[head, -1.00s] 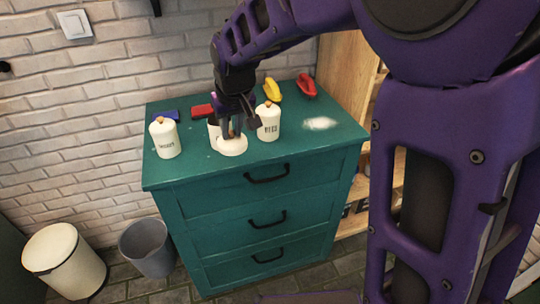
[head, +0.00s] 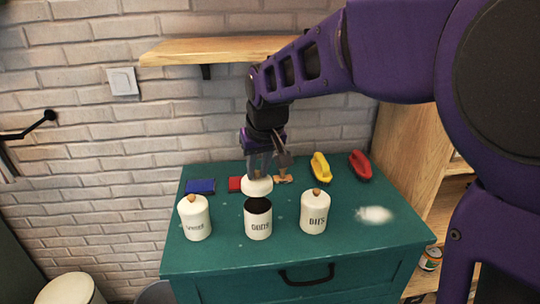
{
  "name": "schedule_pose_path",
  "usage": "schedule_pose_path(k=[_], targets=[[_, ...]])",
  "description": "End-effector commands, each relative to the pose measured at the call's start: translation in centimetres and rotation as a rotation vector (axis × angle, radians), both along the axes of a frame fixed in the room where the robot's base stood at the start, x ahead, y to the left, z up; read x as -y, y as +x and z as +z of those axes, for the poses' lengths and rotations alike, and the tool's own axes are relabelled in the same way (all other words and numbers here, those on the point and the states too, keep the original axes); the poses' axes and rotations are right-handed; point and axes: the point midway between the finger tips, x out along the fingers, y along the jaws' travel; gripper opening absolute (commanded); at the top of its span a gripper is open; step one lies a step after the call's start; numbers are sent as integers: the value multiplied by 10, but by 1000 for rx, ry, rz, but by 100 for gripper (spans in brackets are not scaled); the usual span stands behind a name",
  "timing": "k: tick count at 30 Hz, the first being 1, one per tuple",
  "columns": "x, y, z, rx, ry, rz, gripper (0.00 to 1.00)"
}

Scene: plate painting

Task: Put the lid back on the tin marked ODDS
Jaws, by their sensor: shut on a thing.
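The middle white tin (head: 258,225) stands upright on the green chest of drawers, its top open and dark inside. Its dark lettering looks like ODDS. My gripper (head: 259,173) points down and is shut on a white round lid (head: 257,187). The lid shows just above the open tin's rim in the picture, with a small gap between them. It appears roughly level and held in the air; its exact height and depth over the tin are hard to tell. My fingers hide the lid's knob.
Lidded white tins stand to the left (head: 195,218) and right (head: 315,213). Behind are a blue block (head: 201,186), a red block (head: 235,184), a yellow brush (head: 320,167) and a red brush (head: 360,165). A white patch (head: 375,215) lies at right. A wooden shelf (head: 215,49) hangs above.

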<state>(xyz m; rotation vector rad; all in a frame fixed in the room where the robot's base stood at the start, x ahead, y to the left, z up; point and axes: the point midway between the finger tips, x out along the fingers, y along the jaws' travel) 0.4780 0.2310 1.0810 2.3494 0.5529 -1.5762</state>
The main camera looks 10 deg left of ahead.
Motion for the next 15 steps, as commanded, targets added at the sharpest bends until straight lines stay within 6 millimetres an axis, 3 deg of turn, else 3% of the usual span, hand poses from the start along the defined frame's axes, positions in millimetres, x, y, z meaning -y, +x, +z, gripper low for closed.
schedule_pose_path(k=[15], targets=[[0, 0, -47, -1, 0, -1, 0]])
